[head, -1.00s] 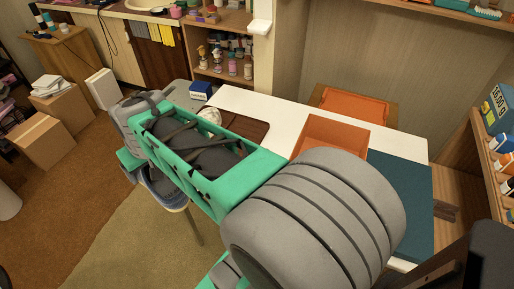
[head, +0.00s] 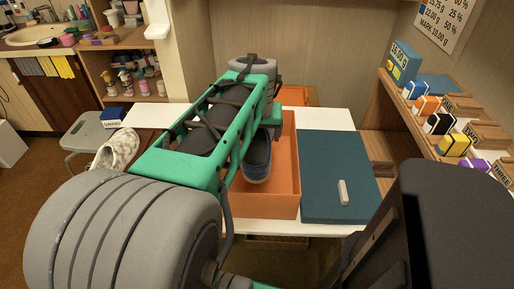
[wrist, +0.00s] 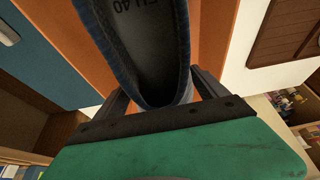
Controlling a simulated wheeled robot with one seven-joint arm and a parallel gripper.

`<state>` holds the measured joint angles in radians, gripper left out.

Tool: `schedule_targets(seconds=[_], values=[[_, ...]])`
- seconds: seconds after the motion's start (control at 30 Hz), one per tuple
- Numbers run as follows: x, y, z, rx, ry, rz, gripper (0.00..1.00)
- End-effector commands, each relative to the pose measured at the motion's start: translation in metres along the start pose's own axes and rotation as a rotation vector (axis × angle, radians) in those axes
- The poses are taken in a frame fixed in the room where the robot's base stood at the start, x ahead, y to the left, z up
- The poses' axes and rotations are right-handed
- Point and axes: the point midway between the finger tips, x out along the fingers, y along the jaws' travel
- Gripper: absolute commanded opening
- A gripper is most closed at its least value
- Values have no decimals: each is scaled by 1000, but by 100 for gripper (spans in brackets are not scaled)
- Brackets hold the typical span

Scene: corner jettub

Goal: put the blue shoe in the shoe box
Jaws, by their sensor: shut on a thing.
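The blue shoe (head: 257,160) hangs below my arm in the head view, over the orange shoe box (head: 285,203). I cannot tell whether its lower end is inside the box. In the wrist view, the shoe (wrist: 145,50) is large, with its opening and dark insole facing the camera. My gripper (wrist: 163,95) is shut on one end of the shoe, a finger on each side. The orange box (wrist: 215,38) shows behind it. In the head view my arm hides the left part of the box and most of the gripper.
A teal panel (head: 325,165) lies right of the box on the white table (head: 310,228), with a small pale block (head: 343,192) on it. A white speckled shoe (head: 117,149) is left of my arm. A shelf of small boxes (head: 437,126) stands at the right.

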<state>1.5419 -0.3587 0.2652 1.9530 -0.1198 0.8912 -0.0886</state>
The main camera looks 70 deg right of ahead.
Motion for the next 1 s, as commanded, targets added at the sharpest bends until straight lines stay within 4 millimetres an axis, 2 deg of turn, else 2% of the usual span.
schedule_targets(seconds=[0.1, 0.5, 0.87, 0.9, 1.0], values=[[24, 3, 12, 6, -6, 2, 38], [89, 2, 38, 4, -3, 1, 38], [94, 2, 40, 4, -1, 1, 38], [95, 2, 40, 4, -2, 1, 83], [94, 2, 40, 4, -2, 1, 91]])
